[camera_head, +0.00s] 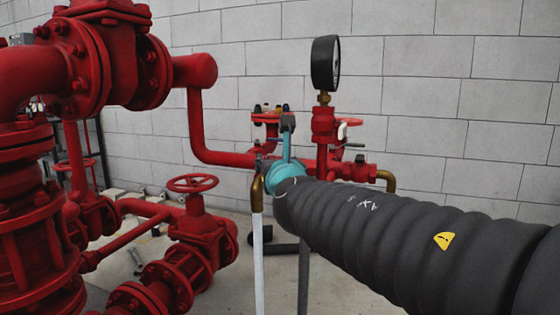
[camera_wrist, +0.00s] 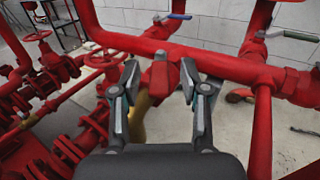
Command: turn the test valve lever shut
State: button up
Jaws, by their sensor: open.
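My gripper (camera_wrist: 159,78) is open and empty in the wrist view, its two fingers spread in front of a red fitting (camera_wrist: 160,78) with a brass pipe below it. A blue lever handle (camera_wrist: 174,16) lies roughly level beyond the fingers, above the red pipe. A green lever handle (camera_wrist: 300,36) shows at the upper right. I cannot tell which lever is the test valve's. Neither is touched by my fingers. In the head view, my gripper (camera_head: 288,122) reaches toward the red pipework, and my dark arm hides part of the area behind it. A green lever (camera_head: 354,145) shows right of the gauge stem.
A black pressure gauge (camera_head: 325,64) stands upright on the red pipework. A red handwheel (camera_head: 192,183) and large red flanged pipes fill the left. A grey block wall (camera_head: 430,70) is behind.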

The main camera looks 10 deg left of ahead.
jog(key=v, duration=1.1)
jog(key=shift+s, duration=0.25)
